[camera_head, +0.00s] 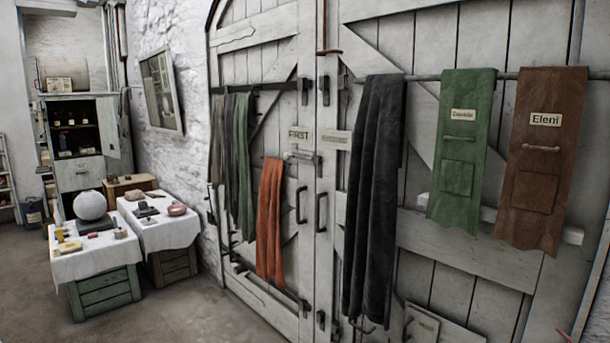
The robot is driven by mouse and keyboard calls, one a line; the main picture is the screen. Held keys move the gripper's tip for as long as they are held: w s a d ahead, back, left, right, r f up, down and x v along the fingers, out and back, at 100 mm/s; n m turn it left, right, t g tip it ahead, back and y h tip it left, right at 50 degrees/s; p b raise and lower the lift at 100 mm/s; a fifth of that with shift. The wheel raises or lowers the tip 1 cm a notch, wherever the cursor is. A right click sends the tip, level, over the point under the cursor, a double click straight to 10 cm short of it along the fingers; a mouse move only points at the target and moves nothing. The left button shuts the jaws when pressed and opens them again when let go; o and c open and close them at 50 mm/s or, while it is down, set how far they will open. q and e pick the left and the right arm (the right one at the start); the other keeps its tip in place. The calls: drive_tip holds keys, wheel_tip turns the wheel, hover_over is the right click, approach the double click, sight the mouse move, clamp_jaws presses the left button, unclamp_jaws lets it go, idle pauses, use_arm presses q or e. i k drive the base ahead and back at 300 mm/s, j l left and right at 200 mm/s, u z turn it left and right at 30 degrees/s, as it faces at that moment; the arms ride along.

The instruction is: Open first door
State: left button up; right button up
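A large white plank double door fills the middle and right of the head view. Its left leaf (262,140) bears a label (299,134) reading "FIRST". A second label on the right leaf (336,139) is too blurred to read. A horizontal bolt or latch (302,157) sits below the labels near the seam. A dark upright handle (301,205) is on the left leaf, and another (322,211) is just right of the seam. The leaves look closed. Neither of my grippers is in view.
Dark, green and orange cloths (270,220) hang on the left leaf. A long black cloth (372,200), a green apron (460,180) and a brown apron (545,180) hang on the right. Cloth-covered tables (95,262) with a white sphere (90,205) stand left; floor between is clear.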

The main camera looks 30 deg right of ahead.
sight(266, 200)
drive_tip(key=z, duration=0.7)
drive_tip(key=i+l+z, duration=0.15)
drive_tip(key=i+l, duration=0.45)
drive_tip(key=i+j+z, duration=0.25)
drive_tip(key=i, duration=0.3)
drive_tip(key=i+j+z, duration=0.25)
drive_tip(key=i, duration=0.3)
drive_tip(key=i+j+z, duration=0.3)
drive_tip(key=i, duration=0.2)
